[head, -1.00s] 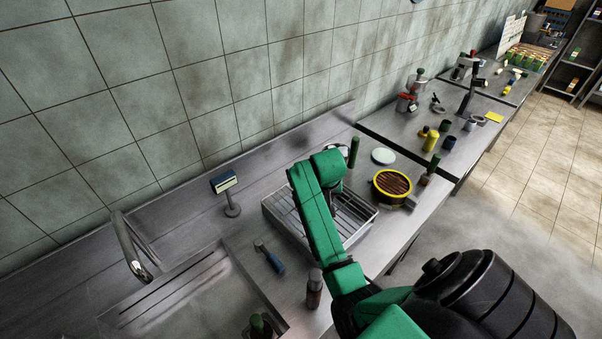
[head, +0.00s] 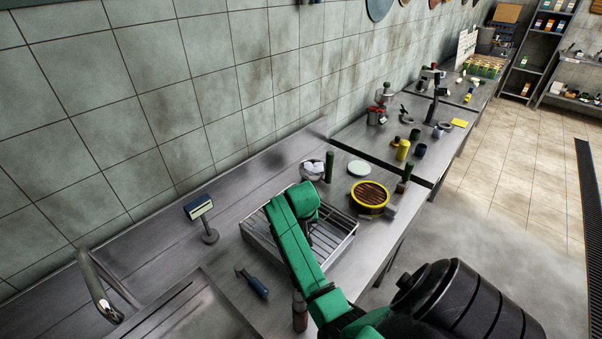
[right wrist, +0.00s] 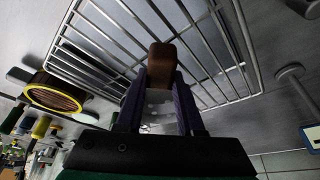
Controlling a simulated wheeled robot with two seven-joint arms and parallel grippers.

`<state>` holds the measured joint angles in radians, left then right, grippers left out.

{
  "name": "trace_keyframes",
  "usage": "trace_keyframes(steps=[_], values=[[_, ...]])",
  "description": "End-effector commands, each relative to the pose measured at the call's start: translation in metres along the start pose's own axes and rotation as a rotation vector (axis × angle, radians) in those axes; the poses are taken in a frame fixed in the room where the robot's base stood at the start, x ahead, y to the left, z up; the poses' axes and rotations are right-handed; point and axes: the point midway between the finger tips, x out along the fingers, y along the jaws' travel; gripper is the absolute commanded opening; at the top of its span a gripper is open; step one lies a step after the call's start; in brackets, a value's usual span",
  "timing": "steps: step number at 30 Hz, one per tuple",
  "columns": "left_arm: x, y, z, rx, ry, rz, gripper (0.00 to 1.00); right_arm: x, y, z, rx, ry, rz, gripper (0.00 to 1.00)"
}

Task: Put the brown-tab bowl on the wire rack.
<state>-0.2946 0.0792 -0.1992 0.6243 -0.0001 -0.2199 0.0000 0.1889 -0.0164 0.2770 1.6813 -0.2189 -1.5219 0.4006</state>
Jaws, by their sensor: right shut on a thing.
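The wire rack (head: 343,240) is a tray with thin metal bars on the near steel counter. It also fills the upper part of the right wrist view (right wrist: 92,58). My right gripper (head: 312,232) is at the rack, partly hidden behind my green arm in the head view. In the right wrist view my right gripper (right wrist: 160,85) is shut on a brown tab (right wrist: 161,58), with the rack bars beyond it. A pale patch shows between the fingers; the bowl's body is not clear there. A steel bowl (head: 313,168) with white contents stands behind the rack. My left gripper is not in view.
A yellow-rimmed round steamer (head: 369,196) with brown slats stands right of the rack. A pale disc (head: 358,169) and a dark green bottle (head: 329,167) are behind. A blue-handled tool (head: 254,284) and a small display stand (head: 204,217) are to the left.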

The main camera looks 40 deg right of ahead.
Motion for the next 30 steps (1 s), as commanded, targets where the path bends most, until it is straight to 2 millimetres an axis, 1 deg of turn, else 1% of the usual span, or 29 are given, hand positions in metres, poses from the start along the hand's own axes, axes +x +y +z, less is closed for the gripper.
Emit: trace_keyframes(steps=[5, 14, 30], values=[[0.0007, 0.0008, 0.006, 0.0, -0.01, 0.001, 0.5, 0.0028, 0.0, 0.001, 0.0, 0.0, 0.0, 0.0], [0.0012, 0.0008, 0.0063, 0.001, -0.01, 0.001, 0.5, 0.0035, -0.0001, 0.0012, 0.0, 0.001, 0.0, 0.0], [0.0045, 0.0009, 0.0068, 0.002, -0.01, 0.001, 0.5, 0.0112, -0.0002, 0.0041, 0.0, 0.001, 0.0, 0.0]])
